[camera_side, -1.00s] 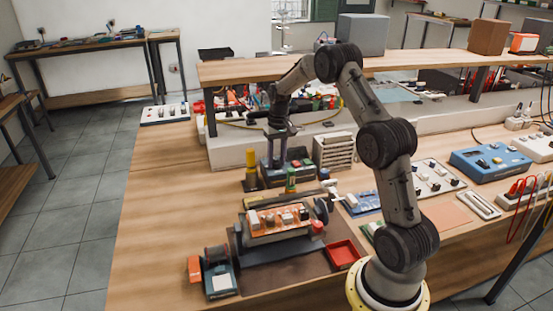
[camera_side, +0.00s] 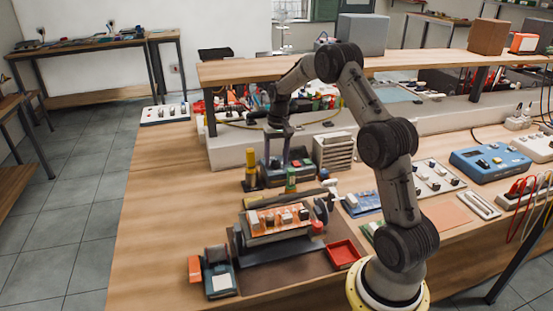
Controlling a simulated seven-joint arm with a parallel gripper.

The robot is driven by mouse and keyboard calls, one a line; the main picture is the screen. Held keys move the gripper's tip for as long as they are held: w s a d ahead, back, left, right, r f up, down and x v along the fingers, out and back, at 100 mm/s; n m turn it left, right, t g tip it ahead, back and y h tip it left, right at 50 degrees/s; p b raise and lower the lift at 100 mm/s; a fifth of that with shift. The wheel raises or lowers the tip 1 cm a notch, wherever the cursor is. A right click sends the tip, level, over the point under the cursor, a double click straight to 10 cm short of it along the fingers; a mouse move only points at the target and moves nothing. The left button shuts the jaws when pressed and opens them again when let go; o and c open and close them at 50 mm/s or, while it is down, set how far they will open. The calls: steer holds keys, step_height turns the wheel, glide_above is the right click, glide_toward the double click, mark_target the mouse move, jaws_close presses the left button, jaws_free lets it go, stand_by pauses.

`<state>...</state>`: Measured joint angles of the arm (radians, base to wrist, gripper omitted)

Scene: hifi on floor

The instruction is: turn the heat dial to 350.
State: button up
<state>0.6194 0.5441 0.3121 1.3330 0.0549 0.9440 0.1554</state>
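A dark, boxy unit with a teal-green edge (camera_side: 300,178) stands on the bench, left of centre, at the foot of the grey raised ledge. My gripper (camera_side: 277,162) points straight down over the left part of its top. The fingertips are at or very close to the unit's top. Two finger shapes show with a gap between them. The heat dial and its 350 mark cannot be made out at this size; the fingers cover that part of the top. I cannot tell whether the fingers hold a dial.
A white slotted rack (camera_side: 334,152) is close on the right. An orange-topped block (camera_side: 275,220) and a red tray (camera_side: 343,254) lie nearer.

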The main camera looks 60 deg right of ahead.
mark_target(278, 161)
stand_by(0.3)
steer(key=r, duration=1.3)
steer(key=shift+s+d+r, duration=0.2)
steer(key=shift+r, duration=0.2)
steer(key=s+a+r+n+t+h, duration=0.1)
steer(key=s+a+r+n+t, duration=0.15)
steer(key=a+r, duration=0.6)
steer(key=s+a+r+n+t, duration=0.1)
steer(key=s+a+r+n, duration=0.15)
steer(key=a+r, duration=0.6)
steer(key=s+a+f+n+t, duration=0.15)
steer(key=s+a+f, duration=0.25)
steer(key=s+a, duration=0.8)
steer(key=s+f+n, duration=0.1)
steer(key=s+f, duration=0.3)
steer(key=s+f+n, duration=0.1)
steer(key=s+f, duration=0.3)
steer(key=f, duration=0.1)
steer(key=shift+s+a+n+y, duration=0.1)
steer(key=shift+n+y, duration=0.2)
steer(key=shift+n, duration=0.05)
